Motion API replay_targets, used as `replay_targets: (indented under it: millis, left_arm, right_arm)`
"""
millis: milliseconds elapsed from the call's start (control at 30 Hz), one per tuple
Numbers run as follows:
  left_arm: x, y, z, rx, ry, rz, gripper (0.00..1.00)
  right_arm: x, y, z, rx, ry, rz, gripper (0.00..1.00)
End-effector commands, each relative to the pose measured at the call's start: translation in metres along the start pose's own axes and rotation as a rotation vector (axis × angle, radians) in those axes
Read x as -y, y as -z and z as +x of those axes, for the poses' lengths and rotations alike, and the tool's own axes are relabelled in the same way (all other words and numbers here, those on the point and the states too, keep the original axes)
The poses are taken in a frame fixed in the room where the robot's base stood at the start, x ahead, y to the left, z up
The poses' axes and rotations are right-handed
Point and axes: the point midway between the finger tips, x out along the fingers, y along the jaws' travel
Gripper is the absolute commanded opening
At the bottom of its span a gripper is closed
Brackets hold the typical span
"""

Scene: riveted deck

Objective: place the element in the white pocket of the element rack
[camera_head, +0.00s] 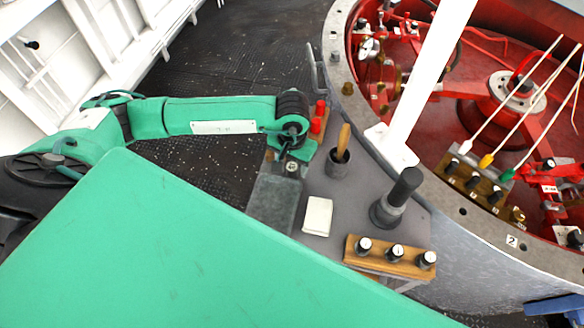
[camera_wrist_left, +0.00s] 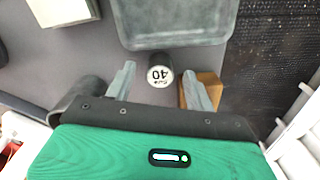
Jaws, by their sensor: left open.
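A small dark cylinder with a white top marked 40 (camera_wrist_left: 159,75), which looks like the element, stands upright in the left wrist view. My left gripper (camera_wrist_left: 157,82) is open, with a finger on either side of it and gaps between. In the head view the gripper (camera_head: 290,158) is over the bench beside a grey tray (camera_head: 276,198), and I cannot make out the cylinder. A brown block (camera_head: 475,182) in the red drum has white, yellow and green plugs beside it. It may be the element rack; I cannot tell a white pocket.
A cup with a wooden handle (camera_head: 338,165), a white box (camera_head: 317,216), a black knobbed post (camera_head: 395,200) and a wooden block with three knobs (camera_head: 390,257) stand on the bench. Red pegs (camera_head: 318,115) are behind the gripper. A white post (camera_head: 432,80) crosses the drum rim.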

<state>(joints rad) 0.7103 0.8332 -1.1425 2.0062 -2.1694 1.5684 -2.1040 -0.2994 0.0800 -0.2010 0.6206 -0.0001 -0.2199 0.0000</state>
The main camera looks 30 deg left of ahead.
Motion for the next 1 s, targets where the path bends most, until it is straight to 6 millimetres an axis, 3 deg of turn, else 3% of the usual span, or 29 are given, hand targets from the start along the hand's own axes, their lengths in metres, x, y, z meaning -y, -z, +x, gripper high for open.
replay_targets:
  millis: [33,267,667,867,1000]
  left_arm:
    - [0.0,0.0,0.0,0.0,0.0,0.0,0.5]
    - [0.0,0.0,0.0,0.0,0.0,-0.001,0.07]
    - [0.0,0.001,-0.006,-0.001,0.0,-0.001,0.06]
    - [0.001,0.001,-0.03,-0.005,0.001,0.001,0.06]
    - [0.0,0.002,-0.063,-0.008,0.0,0.001,0.06]
  right_arm:
    - [-0.001,-0.001,0.0,0.001,-0.001,0.0,0.5]
    - [-0.003,-0.002,0.0,0.002,-0.004,0.0,0.5]
    - [-0.002,-0.002,0.002,0.003,-0.003,0.001,0.5]
    - [0.001,-0.002,0.009,0.002,0.001,0.002,0.5]
    - [0.003,-0.002,0.018,0.001,0.003,0.003,0.5]
